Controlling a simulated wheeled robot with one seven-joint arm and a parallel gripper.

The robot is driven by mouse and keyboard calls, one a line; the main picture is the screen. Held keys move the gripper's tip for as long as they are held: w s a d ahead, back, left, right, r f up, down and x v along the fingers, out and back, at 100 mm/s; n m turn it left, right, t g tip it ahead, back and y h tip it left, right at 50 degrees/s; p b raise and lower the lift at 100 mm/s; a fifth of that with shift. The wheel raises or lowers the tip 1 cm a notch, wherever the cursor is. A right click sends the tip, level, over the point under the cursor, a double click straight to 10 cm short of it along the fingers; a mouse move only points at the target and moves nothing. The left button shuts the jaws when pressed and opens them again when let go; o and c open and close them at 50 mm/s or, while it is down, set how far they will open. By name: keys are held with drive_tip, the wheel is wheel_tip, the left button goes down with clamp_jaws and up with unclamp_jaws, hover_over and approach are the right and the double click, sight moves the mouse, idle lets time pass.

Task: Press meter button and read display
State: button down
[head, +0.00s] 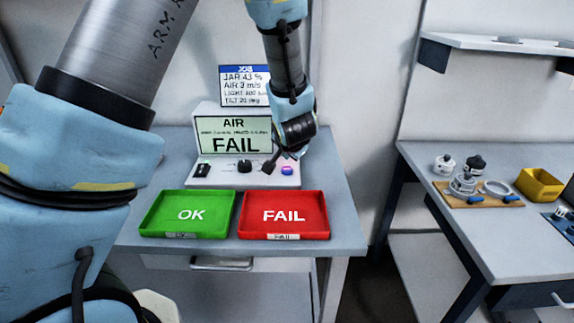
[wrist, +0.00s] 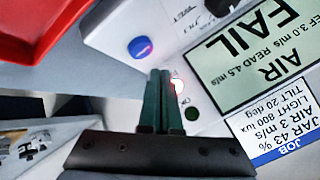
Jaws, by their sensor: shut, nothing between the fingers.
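The meter (head: 215,182) is a white console with a lit green display (head: 234,136) reading "AIR" and "FAIL". In the wrist view the display (wrist: 255,60) also reads "REF 3.0 m/s READ 4.5 m/s". A round blue-purple button (head: 287,170) is on the meter's right front; in the wrist view a blue button (wrist: 140,47) lies just beyond my fingertips, to their left. My gripper (head: 268,167) is shut and empty, low over the meter's front panel. In the wrist view its fingertips (wrist: 160,72) are beside a small glowing red light, which they partly hide. Contact cannot be told.
A green OK tray (head: 160,230) and a red FAIL tray (head: 310,228) stand empty before the meter. A job card (head: 243,72) behind lists JAR 43 %, AIR 3 m/s, LIGHT 800 lux, TILT 20 deg. Another table (head: 425,160) at right holds parts and a yellow bin (head: 540,187).

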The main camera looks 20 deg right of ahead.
sight(286, 171)
drive_tip(key=shift+r+p, duration=1.65)
drive_tip(key=shift+r, duration=0.15)
drive_tip(key=shift+f, duration=0.1)
drive_tip(key=s+a+r+n+g, duration=0.1)
drive_tip(key=a+r+n+g, duration=0.15)
drive_tip(key=a, duration=0.55)
drive_tip(key=s+a+r+n+g+y, duration=0.1)
drive_tip(key=a+n, duration=0.2)
drive_tip(key=a, duration=0.6)
drive_tip(key=s+a+r+n+g, duration=0.1)
drive_tip(key=a+n, duration=0.2)
drive_tip(key=a, duration=0.5)
drive_tip(key=s+a+r+n+g+y, duration=0.1)
drive_tip(key=s+a+n+g, duration=0.1)
drive_tip(key=s+a, duration=0.5)
drive_tip(key=a+n, duration=0.1)
drive_tip(key=a, duration=0.3)
drive_tip(key=shift+r+y, duration=0.2)
drive_tip(key=shift+y, duration=0.2)
drive_tip(key=c, duration=1.5)
unclamp_jaws()
drive_tip(key=shift+w+g, duration=0.1)
drive_tip(key=shift+g, duration=0.15)
